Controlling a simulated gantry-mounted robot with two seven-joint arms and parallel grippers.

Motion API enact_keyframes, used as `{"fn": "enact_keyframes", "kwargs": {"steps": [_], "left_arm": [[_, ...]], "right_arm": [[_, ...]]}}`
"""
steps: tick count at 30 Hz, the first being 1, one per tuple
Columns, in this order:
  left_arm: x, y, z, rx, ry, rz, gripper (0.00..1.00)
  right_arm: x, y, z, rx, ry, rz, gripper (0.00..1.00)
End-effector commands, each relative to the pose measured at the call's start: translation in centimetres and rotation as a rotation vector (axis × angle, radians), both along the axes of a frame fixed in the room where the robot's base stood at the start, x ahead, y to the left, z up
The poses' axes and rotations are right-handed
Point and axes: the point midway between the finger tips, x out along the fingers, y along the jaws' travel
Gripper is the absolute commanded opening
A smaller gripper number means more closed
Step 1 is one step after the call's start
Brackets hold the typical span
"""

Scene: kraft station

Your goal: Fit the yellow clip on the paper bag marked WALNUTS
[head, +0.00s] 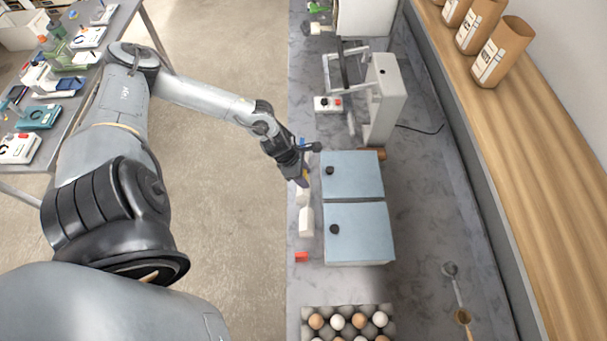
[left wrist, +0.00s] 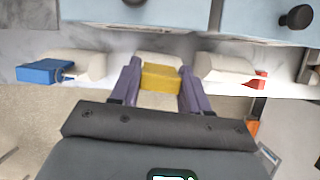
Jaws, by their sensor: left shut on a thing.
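My left gripper (head: 302,180) is over the near edge of the grey counter, beside the blue boxes. In the left wrist view its two purple fingers (left wrist: 160,88) are shut on the yellow clip (left wrist: 161,78). A pale block lies right under the clip; I cannot tell whether the clip touches it. Brown paper bags (head: 501,51) with white labels stand on the wooden shelf at the upper right. The labels are too small to read, so I cannot tell which is marked WALNUTS. My right gripper is not in view.
A blue clip (left wrist: 38,72) and a red clip (left wrist: 255,80) lie by pale blocks on either side. Two light-blue boxes (head: 358,225) with black knobs stand right of the gripper. An egg tray (head: 390,311) is at the bottom; a grey-white machine (head: 385,100) stands behind the boxes.

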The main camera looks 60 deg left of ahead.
Motion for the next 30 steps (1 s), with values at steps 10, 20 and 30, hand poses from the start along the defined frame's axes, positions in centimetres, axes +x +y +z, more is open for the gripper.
{"fn": "enact_keyframes", "kwargs": {"steps": [10, 20, 30], "left_arm": [[-0.02, -0.01, -0.06, 0.000, 0.000, 0.000, 0.66], [-0.04, -0.02, -0.07, 0.000, 0.001, 0.000, 0.89], [-0.01, -0.02, -0.04, 0.000, 0.000, 0.000, 1.00]], "right_arm": [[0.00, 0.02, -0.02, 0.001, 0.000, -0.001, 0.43], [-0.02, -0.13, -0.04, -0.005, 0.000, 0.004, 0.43], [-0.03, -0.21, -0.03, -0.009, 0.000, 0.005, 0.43]]}}
